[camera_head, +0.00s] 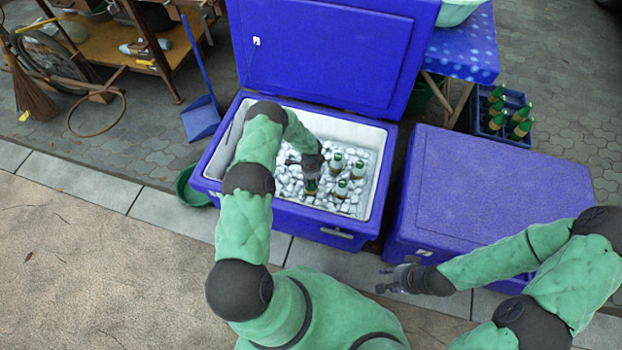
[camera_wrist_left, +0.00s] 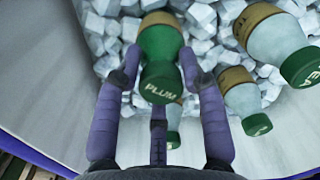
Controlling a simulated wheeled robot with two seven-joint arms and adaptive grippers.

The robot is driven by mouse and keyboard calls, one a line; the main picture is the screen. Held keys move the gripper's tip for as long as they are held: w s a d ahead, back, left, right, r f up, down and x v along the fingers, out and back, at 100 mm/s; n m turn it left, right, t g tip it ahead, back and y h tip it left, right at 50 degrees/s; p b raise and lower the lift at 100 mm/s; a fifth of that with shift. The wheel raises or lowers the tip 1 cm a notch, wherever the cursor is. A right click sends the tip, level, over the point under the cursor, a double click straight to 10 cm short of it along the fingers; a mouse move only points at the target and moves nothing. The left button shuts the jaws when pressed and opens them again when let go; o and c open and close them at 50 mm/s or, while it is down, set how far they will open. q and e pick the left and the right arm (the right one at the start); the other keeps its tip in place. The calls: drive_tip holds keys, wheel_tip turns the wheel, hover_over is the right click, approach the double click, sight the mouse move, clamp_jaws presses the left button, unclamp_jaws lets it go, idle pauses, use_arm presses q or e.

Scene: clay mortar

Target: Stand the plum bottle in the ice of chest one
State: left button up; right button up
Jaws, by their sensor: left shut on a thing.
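The plum bottle is green with a tan band and "PLUM" on its green cap (camera_wrist_left: 162,88). My left gripper (camera_wrist_left: 160,72) is shut on it, with purple fingers on both sides of its neck end. In the head view the bottle (camera_head: 310,187) is inside the open blue chest (camera_head: 262,206), at the ice (camera_head: 285,180). Its lower end is at the ice cubes; how deep it sits is hidden. My right gripper (camera_head: 392,279) is outside, in front of the closed chest, with nothing visible in it; its finger opening is unclear.
Several other bottles (camera_head: 341,189) stand in the ice just right of the plum bottle. The raised lid (camera_head: 330,50) is behind. A closed blue chest (camera_head: 490,190) stands to the right. A crate of bottles (camera_head: 515,139) is behind it. Bare ice lies left of the bottle.

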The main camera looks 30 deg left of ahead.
use_arm(q)
drive_tip(key=shift+f, duration=0.2)
drive_tip(key=o, duration=1.7)
wheel_tip(320, 180, up, 27)
drive_tip(key=p, duration=1.6)
idle(0.5)
